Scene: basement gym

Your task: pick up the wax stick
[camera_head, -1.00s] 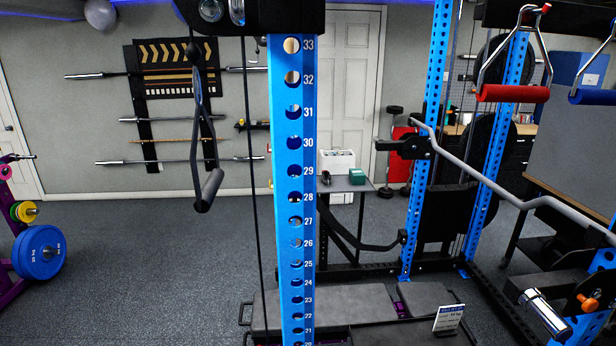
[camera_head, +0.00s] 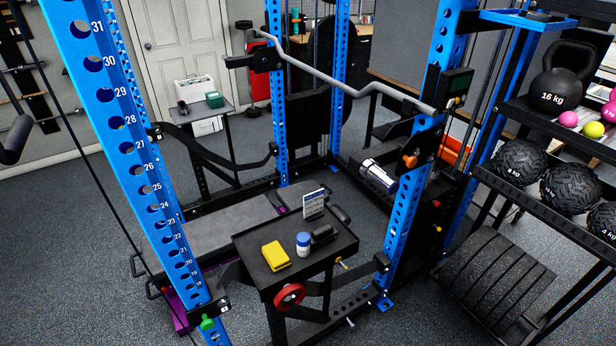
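A small black side table (camera_head: 253,250) stands inside the blue rack. On it is a short white cylinder with a blue label or cap (camera_head: 303,242), which may be the wax stick, but it is too small to tell. A yellow block (camera_head: 275,256) lies to its left. A dark rounded object (camera_head: 323,234) lies to its right, and a small printed card (camera_head: 314,204) stands behind. Neither of my grippers is in view.
Blue rack uprights (camera_head: 145,170) and (camera_head: 420,170) flank the table, with a bent grey bar (camera_head: 350,90) across above. A padded bench (camera_head: 205,235) lies behind-left. A rack of medicine balls (camera_head: 520,160) stands at right. Floor at lower left is clear.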

